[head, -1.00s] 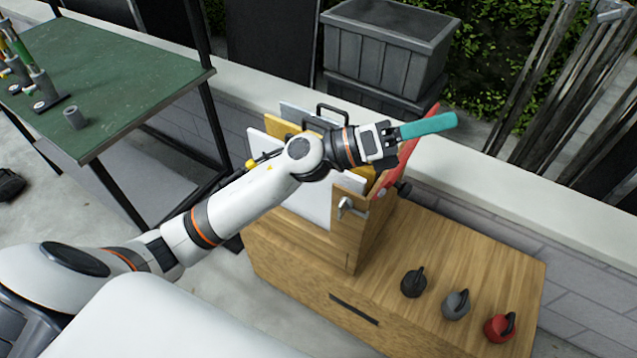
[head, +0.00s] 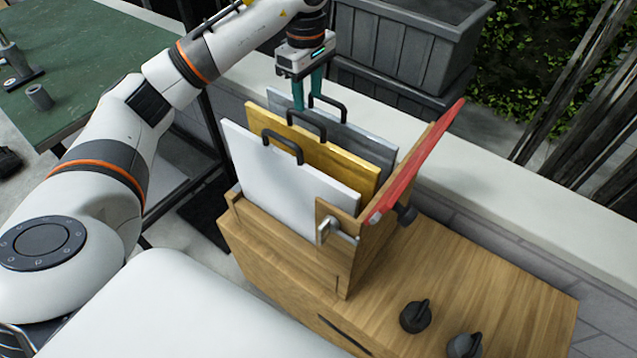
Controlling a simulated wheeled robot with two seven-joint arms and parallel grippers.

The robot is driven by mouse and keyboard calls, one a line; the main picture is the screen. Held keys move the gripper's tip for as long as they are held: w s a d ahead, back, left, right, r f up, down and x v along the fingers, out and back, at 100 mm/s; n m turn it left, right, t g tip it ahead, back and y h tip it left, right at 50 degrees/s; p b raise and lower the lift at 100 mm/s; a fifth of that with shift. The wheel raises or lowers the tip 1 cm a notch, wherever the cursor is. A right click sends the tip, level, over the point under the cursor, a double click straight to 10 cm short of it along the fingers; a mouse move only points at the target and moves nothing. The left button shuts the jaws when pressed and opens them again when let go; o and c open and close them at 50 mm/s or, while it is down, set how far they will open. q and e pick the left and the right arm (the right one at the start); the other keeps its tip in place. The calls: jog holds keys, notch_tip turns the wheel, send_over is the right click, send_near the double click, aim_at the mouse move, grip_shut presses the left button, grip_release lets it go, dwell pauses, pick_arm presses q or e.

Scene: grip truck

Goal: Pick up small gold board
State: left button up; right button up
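The gold board (head: 338,160) stands upright in the wooden rack (head: 340,262), between a white board (head: 280,180) in front and a grey board (head: 355,133) behind. Its black handle (head: 307,120) rises from its top edge. My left gripper (head: 308,102) points down, its two teal fingers apart with a gap between them. The fingertips are close above the gold board's handle in the picture; I cannot tell whether they touch it. Nothing shows between the fingers. My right gripper is not in view.
A red board (head: 418,160) leans at the rack's right side. Black (head: 415,316) and grey (head: 464,346) kettlebell-like weights stand on the wooden cabinet top (head: 490,270). A grey planter (head: 410,45) is behind the pale wall ledge. A green table (head: 70,100) is at left.

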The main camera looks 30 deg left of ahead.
aim_at(309, 134)
pick_arm(q)
jog(key=f, duration=0.2)
jog(key=s+f+p, duration=0.1)
jog(key=f, duration=0.2)
jog(key=shift+s, duration=0.2)
jog(key=f, duration=0.2)
jog(key=f+p, duration=0.1)
jog(key=shift+w+d, duration=0.2)
jog(key=shift+d, duration=0.05)
notch_tip(309, 134, down, 2)
jog(key=shift+w+f, duration=0.15)
jog(key=shift+f, duration=0.4)
jog(key=shift+c, duration=0.3)
grip_shut()
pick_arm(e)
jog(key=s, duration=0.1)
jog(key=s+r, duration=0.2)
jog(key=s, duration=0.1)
